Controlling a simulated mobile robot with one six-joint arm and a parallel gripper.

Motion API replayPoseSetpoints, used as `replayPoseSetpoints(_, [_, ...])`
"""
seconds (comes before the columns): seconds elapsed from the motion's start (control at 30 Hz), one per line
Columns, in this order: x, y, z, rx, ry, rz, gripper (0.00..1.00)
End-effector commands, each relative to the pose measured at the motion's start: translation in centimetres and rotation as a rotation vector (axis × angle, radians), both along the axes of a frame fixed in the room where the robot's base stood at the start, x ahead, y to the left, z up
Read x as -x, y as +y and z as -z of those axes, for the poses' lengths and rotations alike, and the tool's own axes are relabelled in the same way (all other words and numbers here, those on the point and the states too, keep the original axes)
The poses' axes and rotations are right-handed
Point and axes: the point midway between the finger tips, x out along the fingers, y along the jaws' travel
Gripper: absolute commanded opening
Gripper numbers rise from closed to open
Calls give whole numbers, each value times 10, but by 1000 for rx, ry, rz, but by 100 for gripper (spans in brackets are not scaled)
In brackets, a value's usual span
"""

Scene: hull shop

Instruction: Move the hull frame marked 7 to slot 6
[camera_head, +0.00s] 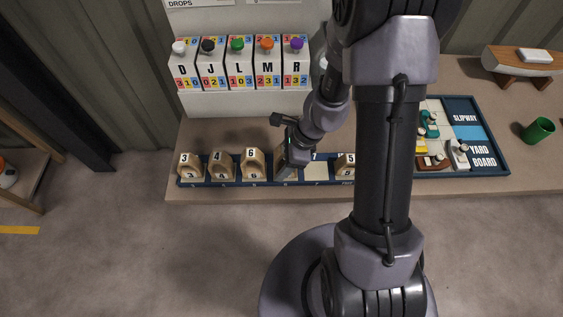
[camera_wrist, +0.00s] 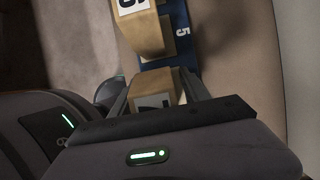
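A blue rack (camera_head: 235,183) with numbered slots runs along the bench front. Hull frames marked 3 (camera_head: 188,169), 4 (camera_head: 221,167) and 6 (camera_head: 252,164) stand in its left part. A frame marked 5 (camera_head: 345,166) is at the right, partly behind my arm. My gripper (camera_head: 287,170) points down at the place just right of frame 6. In the wrist view, a tan hull frame (camera_wrist: 165,82) sits between the gripper's fingers, which look closed on its sides. Its plate is mostly hidden, so I cannot read its full mark. The slot labelled 7 (camera_head: 316,171) is empty.
Behind the rack stand several lettered boxes (camera_head: 240,70) with coloured knobs. A yard board (camera_head: 485,155) with small boats is at the right, beside a green cup (camera_head: 538,130). A model hull (camera_head: 520,62) lies farther back. My arm hides part of the bench.

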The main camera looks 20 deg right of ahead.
Motion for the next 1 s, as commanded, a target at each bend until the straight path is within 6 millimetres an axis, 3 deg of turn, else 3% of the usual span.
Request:
replayPoseSetpoints(0.17, [0,0,-4,0,0,0,54])
replayPoseSetpoints(0.27, [1,-5,-22,1,-3,0,54])
replayPoseSetpoints(0.5, [9,-31,-88,1,-3,2,54])
replayPoseSetpoints(0.77, [13,-41,-123,8,-19,-26,54])
replayPoseSetpoints(0.87, [12,-27,-167,62,-125,-197,54])
replayPoseSetpoints(1.0, [38,10,-261,227,-374,-644,54])
